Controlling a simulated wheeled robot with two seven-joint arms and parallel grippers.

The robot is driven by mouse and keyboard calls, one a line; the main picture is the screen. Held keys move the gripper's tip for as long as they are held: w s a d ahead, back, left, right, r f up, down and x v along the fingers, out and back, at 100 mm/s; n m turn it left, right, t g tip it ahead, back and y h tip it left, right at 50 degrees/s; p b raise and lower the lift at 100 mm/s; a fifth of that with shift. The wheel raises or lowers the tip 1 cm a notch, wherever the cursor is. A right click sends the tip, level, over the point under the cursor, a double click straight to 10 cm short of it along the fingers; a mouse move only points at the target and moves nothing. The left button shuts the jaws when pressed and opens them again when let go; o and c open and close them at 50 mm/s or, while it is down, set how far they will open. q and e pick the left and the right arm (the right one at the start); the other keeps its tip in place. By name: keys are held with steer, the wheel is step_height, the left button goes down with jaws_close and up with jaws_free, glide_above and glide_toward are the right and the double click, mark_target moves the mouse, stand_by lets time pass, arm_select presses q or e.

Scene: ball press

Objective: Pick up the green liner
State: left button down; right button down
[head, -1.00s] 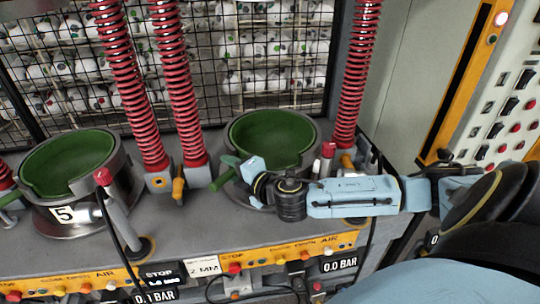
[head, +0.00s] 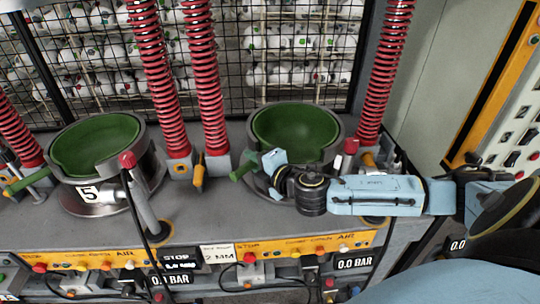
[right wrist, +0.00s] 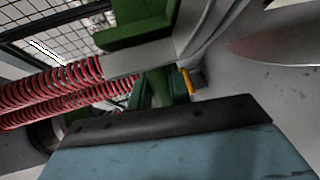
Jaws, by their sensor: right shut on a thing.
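A green liner (head: 292,125) lines the round grey metal cup on the right of the machine. A green handle (head: 243,171) sticks out to the left at that cup's front; it also shows in the right wrist view (right wrist: 158,88). My right gripper (head: 270,160) is at the cup's front, shut on the green handle; the grip itself is mostly hidden by the gripper. The liner sits down inside the cup. A second green liner (head: 95,143) sits in the left cup, marked 5. My left gripper is not in view.
Red springs (head: 212,85) stand upright between the cups, and another (head: 383,75) stands close right of the right cup. A red-tipped lever (head: 128,160) stands by the left cup. A wire mesh (head: 290,55) with white balls is behind. The orange control strip (head: 120,258) runs along the front.

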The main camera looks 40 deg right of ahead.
step_height(320, 180, up, 18)
steer(key=p, duration=0.2)
stand_by(0.4)
stand_by(0.4)
